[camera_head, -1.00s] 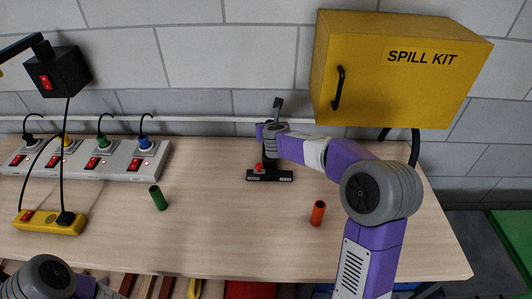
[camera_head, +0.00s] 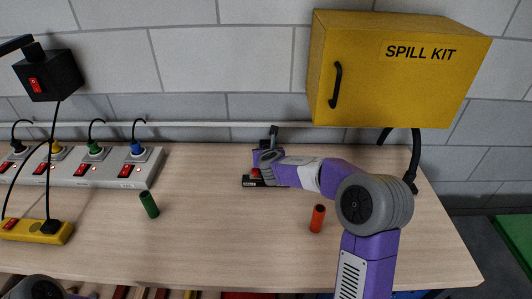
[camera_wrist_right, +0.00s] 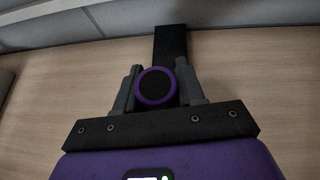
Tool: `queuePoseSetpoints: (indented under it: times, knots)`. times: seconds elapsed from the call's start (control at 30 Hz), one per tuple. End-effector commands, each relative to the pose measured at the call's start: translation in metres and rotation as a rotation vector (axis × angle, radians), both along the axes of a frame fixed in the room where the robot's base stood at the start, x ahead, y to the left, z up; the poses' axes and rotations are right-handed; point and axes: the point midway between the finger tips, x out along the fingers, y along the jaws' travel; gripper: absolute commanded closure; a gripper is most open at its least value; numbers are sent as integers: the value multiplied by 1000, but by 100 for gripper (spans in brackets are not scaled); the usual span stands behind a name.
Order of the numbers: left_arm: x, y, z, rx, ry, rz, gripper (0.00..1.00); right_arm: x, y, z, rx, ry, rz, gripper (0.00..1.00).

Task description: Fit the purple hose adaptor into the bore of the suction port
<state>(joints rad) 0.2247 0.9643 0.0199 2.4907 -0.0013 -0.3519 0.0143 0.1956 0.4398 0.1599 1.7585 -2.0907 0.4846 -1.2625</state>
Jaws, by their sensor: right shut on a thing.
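The purple hose adaptor (camera_wrist_right: 156,101) shows end-on in the right wrist view as a purple ring with a dark centre. My right gripper (camera_wrist_right: 156,84) is shut on it, one grey finger on each side. A black bar (camera_wrist_right: 170,42) lies beyond the adaptor in the wrist view. I cannot tell whether the adaptor touches it. My left gripper is out of view; only part of that arm shows at bottom left.
A grey socket strip (camera_head: 105,172) and a yellow power block (camera_head: 37,230) are at left. A yellow spill kit cabinet (camera_head: 400,90) hangs at the back right.

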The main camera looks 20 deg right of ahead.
Motion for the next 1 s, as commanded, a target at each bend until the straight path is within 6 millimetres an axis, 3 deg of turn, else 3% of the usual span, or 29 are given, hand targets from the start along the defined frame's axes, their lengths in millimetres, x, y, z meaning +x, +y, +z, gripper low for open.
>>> queuePoseSetpoints:
  times: [0.03, 0.07, 0.2, 0.6, 1.0]
  knots:
    - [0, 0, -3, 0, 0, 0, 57, 0, 0, -3, 0, -1, 0, 91]
    - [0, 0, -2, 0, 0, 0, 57, 0, 0, -2, 0, 0, 0, 57]
    - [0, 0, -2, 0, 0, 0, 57, 0, 0, -1, 0, 0, 0, 36]
    - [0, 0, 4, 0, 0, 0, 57, -1, 0, 4, 0, 0, 0, 36]
    - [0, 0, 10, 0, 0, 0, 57, -67, 23, 43, -1, -3, 2, 36]
